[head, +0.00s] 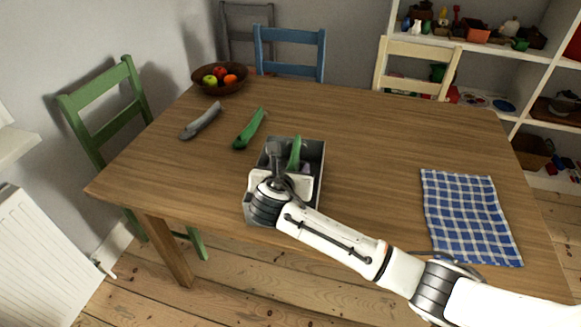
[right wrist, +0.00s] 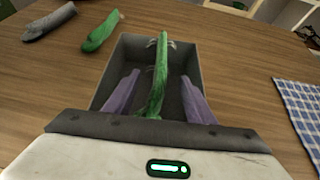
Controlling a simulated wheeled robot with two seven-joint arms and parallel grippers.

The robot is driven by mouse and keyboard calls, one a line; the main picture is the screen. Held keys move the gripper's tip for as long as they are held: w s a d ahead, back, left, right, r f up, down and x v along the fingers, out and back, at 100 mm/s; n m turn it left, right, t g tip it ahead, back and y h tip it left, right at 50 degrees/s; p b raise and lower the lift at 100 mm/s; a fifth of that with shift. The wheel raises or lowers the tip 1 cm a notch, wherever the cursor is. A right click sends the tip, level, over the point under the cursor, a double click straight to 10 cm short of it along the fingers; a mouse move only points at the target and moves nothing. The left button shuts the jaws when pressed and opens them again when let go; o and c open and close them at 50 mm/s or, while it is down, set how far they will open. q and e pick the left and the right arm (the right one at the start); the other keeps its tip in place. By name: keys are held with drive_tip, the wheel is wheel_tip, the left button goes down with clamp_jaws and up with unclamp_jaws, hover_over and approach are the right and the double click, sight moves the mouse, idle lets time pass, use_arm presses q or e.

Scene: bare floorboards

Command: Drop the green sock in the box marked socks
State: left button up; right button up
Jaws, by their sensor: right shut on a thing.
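A long green sock (head: 294,152) is held by my right gripper (head: 276,158) over a grey open box (head: 315,178) near the table's front edge. No marking on the box is readable. My left gripper is out of view.
A grey item (head: 201,121) lies left of the green one. A fruit bowl (head: 219,80) stands at the far left and a blue checked cloth (head: 468,216) lies at the right.

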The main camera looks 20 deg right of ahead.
drive_tip(key=o, duration=1.1)
drive_tip(key=v, duration=1)
drive_tip(key=shift+p, duration=0.45)
drive_tip(key=shift+s, duration=0.25)
